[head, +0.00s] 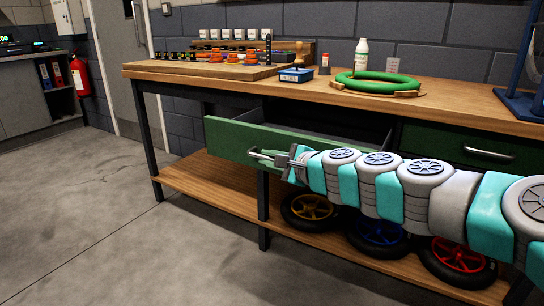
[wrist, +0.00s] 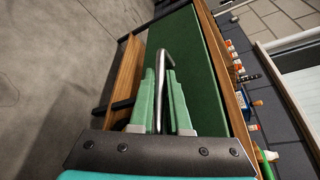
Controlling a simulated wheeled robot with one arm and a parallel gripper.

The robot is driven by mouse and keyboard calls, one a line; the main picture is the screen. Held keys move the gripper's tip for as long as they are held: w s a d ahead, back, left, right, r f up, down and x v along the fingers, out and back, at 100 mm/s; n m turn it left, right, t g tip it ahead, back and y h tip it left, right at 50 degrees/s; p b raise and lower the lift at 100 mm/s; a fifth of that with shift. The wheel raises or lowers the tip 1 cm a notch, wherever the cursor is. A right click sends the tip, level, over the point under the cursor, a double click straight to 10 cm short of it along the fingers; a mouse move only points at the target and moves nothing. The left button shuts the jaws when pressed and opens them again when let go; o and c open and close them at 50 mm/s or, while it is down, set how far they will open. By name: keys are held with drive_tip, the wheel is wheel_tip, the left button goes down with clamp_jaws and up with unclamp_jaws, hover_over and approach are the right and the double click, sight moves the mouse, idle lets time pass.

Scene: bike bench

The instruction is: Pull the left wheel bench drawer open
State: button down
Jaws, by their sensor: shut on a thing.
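The left wheel bench drawer (head: 225,138) has a green front and stands partly open. Its dark inside shows behind the front in the head view. The green front also shows in the wrist view (wrist: 197,75). My gripper (head: 280,158) is at the drawer front, shut on the metal bar handle (wrist: 162,68). In the wrist view its green fingers (wrist: 160,105) lie on both sides of the handle. My arm hides the right part of the drawer front in the head view.
The wooden bench top (head: 460,98) carries a green ring (head: 378,80), a white bottle (head: 361,55) and a rack of small parts. A closed right drawer (head: 445,145) sits beside it. Wheels (head: 310,208) lie on the lower shelf. The floor (head: 90,210) in front is clear.

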drive_tip(key=c, duration=0.9)
unclamp_jaws()
drive_tip(key=shift+v, duration=3.9)
